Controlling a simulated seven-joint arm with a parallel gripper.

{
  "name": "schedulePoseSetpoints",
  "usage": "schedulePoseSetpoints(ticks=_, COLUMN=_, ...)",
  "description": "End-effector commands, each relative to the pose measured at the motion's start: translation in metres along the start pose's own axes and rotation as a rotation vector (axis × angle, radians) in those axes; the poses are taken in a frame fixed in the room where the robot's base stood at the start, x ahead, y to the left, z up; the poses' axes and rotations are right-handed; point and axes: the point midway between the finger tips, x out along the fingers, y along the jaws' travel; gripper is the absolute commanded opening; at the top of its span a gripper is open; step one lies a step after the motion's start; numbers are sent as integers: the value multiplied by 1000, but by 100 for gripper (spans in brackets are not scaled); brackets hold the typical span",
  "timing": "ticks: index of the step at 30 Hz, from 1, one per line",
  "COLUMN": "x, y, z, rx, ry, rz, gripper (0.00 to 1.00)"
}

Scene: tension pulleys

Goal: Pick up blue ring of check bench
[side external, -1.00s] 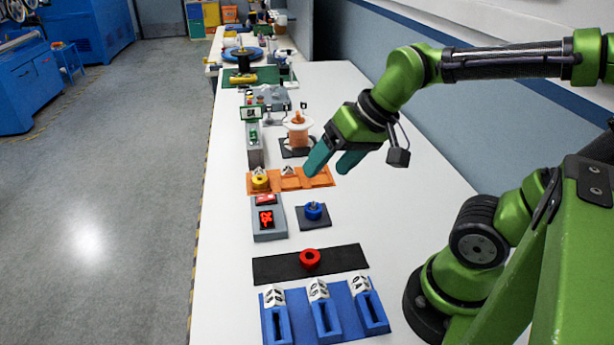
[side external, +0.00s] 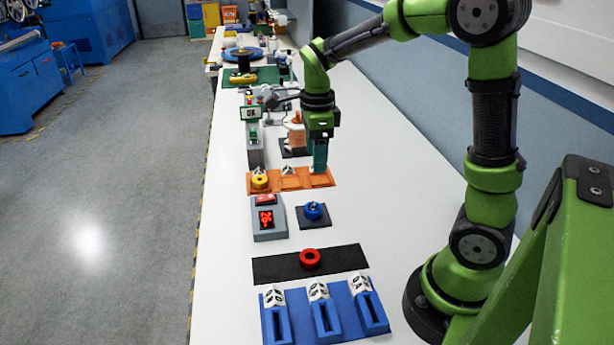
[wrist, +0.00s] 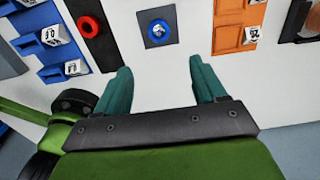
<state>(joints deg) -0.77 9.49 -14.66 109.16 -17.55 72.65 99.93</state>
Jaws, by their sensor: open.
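The blue ring (side external: 313,211) sits on a small dark square pad on the white table, in front of the orange tray. In the wrist view the blue ring (wrist: 157,32) lies on its pad (wrist: 147,15), ahead of the fingers, with something pale in its centre. My gripper (side external: 320,170) points down above the right end of the orange tray, farther back than the ring. In the wrist view my gripper (wrist: 165,85) has its two teal fingers apart with nothing between them.
The orange tray (side external: 290,182) holds a yellow ring (side external: 260,180). A red ring (side external: 310,258) lies on a dark strip (side external: 345,257) nearer the camera. A blue slotted holder (side external: 300,300) is at the front. Bare table (side external: 385,200) lies right of the ring.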

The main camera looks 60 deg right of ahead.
Motion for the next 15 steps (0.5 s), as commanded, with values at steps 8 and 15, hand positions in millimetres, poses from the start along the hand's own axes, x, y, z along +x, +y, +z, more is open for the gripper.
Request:
schedulePoseSetpoints(ticks=8, x=63, y=1, z=-1, rx=0, ry=3, rz=6, gripper=70)
schedulePoseSetpoints(ticks=15, x=91, y=1, z=0, rx=-2, ry=0, rz=1, gripper=70)
